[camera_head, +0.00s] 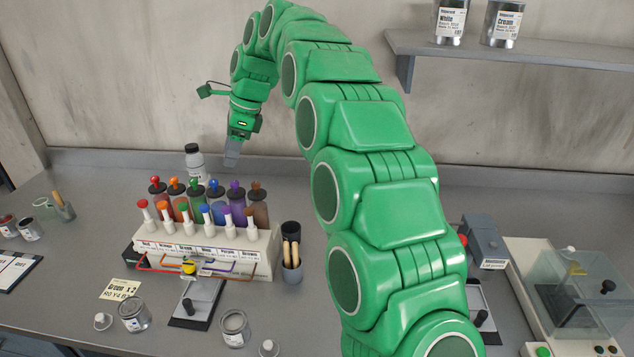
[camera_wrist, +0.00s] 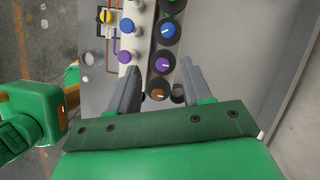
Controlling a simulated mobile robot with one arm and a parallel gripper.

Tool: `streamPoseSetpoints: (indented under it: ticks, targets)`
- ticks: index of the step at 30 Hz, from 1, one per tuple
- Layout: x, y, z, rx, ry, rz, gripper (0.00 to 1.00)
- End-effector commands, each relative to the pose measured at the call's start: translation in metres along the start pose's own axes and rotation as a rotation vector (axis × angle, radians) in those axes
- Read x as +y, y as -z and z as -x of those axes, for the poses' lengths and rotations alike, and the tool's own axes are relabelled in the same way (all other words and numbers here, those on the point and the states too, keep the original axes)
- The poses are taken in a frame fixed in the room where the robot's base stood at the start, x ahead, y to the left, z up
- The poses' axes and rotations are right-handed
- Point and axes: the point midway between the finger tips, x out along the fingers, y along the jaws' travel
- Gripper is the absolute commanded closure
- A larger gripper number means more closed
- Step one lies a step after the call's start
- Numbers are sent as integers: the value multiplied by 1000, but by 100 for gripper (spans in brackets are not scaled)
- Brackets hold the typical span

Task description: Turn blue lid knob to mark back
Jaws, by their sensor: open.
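The blue lid knob (camera_head: 213,184) tops a canister in the back row of the paint dispenser, between the green and purple ones. In the wrist view the blue knob (camera_wrist: 168,31) is a round blue disc on a dark lid, with a short white mark lying roughly crosswise in the picture. My gripper (camera_head: 231,160) is open and points down above and behind the dispenser. In the wrist view its jaws (camera_wrist: 160,73) are apart and empty. The purple knob (camera_wrist: 163,65) and brown knob (camera_wrist: 157,93) show between the jaws; the blue knob lies beyond the fingertips.
A front row of coloured plungers stands close before the canisters, including a blue one (camera_head: 206,207). A white bottle (camera_head: 194,161) stands behind the canisters. A grey cup with wooden sticks (camera_head: 291,269) is right of the dispenser. A shelf (camera_head: 540,52) holds cans at upper right.

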Motion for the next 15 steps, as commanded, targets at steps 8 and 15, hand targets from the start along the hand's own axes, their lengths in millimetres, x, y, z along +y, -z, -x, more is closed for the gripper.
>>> streamPoseSetpoints:
  ticks: [8, 15]
  targets:
    - [19, 19, 14, 14, -3, 69, 51]
    - [36, 36, 27, 29, -2, 133, 51]
